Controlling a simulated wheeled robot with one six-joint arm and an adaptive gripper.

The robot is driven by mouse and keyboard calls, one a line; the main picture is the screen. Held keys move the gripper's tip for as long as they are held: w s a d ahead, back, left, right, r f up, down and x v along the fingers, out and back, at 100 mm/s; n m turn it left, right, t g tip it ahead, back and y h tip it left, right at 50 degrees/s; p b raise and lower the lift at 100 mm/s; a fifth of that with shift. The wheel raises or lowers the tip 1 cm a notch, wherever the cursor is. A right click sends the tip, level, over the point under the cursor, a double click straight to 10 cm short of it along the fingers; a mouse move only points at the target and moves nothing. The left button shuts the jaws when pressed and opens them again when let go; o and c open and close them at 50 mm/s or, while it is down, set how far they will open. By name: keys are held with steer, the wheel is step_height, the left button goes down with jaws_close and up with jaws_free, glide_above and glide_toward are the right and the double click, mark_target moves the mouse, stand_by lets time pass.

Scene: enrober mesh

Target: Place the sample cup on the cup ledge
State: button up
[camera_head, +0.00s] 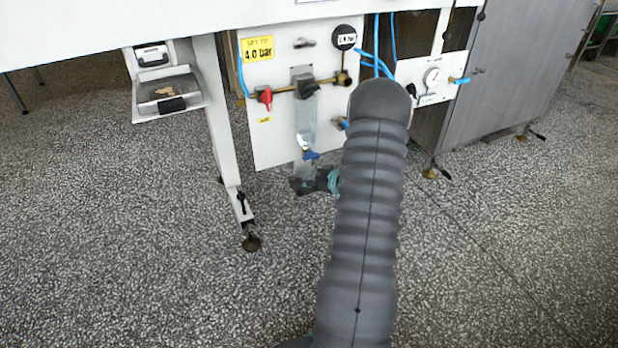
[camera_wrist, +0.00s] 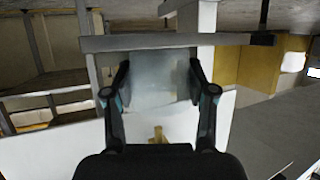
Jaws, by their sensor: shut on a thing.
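The sample cup (camera_wrist: 158,82) is a pale, see-through shape between the two fingers of my gripper (camera_wrist: 160,72) in the wrist view. The fingers are closed on its sides. In the head view, my gripper (camera_head: 302,184) is low in front of the white panel, partly hidden behind my arm. The clear cup (camera_head: 304,169) shows faintly there, just below a blue drain tap (camera_head: 310,155). I cannot tell whether cup and tap touch.
The white panel (camera_head: 262,142) carries a red-handled valve (camera_head: 265,97), brass pipe, gauge and clear bowl (camera_head: 305,120). A white machine leg (camera_head: 222,120) stands left of it. Blue hoses (camera_head: 378,50) and a grey cabinet (camera_head: 500,80) are at the right. The speckled floor is clear.

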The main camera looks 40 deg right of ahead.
steer(key=shift+f, duration=0.15)
steer(key=o, duration=1)
